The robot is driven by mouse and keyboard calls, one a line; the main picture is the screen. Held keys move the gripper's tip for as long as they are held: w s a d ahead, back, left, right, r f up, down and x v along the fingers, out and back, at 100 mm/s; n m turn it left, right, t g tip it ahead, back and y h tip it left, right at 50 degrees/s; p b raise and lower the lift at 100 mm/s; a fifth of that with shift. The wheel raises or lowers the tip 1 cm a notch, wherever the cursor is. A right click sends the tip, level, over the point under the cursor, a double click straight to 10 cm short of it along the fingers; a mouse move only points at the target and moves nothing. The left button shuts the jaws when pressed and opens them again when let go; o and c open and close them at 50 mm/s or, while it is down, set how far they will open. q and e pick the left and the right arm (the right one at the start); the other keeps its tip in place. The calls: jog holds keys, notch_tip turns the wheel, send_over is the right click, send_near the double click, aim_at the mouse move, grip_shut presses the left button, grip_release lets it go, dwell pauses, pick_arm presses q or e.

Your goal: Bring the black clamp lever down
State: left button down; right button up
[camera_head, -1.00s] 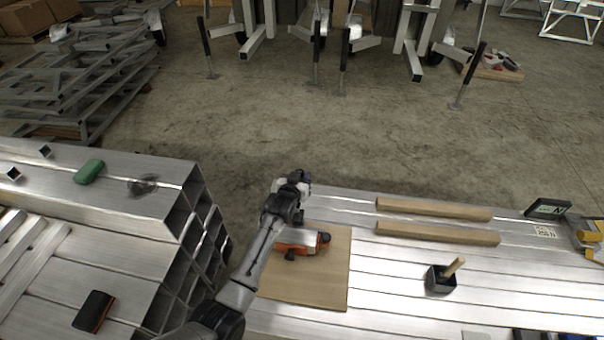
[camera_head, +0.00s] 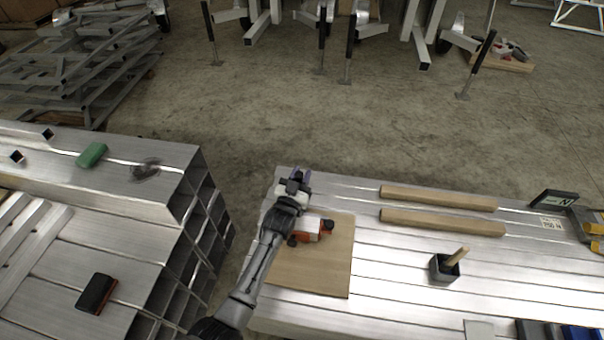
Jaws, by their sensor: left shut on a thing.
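An orange clamp (camera_head: 326,225) with black knobs and a pale metal part sits on a wooden board (camera_head: 335,270) on the slatted aluminium bench. My left arm comes up from the bottom and covers the board's left part and some of the clamp. My left gripper (camera_head: 298,177) is at the bench's far left corner, beyond the clamp in the picture. It is shut on the black clamp lever, which is mostly hidden by the gripper, so its angle cannot be told. My right gripper is not in view.
Two wooden bars (camera_head: 440,198) lie on the bench. A black cup (camera_head: 444,272) holds a wooden stick. A gauge marked N (camera_head: 551,201) stands at the right. Stacked aluminium beams (camera_head: 120,180) flank the arm on the left, bearing a green object (camera_head: 92,155).

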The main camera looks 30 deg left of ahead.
pick_arm(q)
jog(key=c, duration=0.9)
grip_release()
jog(key=shift+p+v, duration=1.95)
jog(key=shift+v, duration=4.95)
